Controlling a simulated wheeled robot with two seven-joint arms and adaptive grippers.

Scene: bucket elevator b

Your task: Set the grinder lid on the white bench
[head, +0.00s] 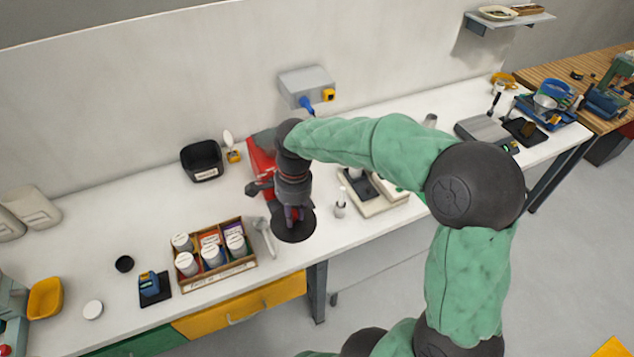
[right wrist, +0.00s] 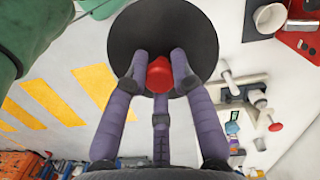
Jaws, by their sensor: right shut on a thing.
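The grinder lid is a round black disc with a red knob. In the head view the lid (head: 297,228) is over the front part of the white bench (head: 375,228), below my right gripper (head: 291,212). In the right wrist view the fingers of my right gripper (right wrist: 157,80) are closed around the red knob (right wrist: 160,74), with the black disc (right wrist: 165,25) beyond it. I cannot tell whether the disc touches the bench or hangs just above it. My left gripper is not in view.
A box of tins (head: 214,255) and a grey spanner (head: 264,236) lie left of the lid. A red object (head: 262,153) is behind my gripper, partly hidden. A white-and-grey device (head: 370,195) stands to the right. The bench's front edge is close to the lid.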

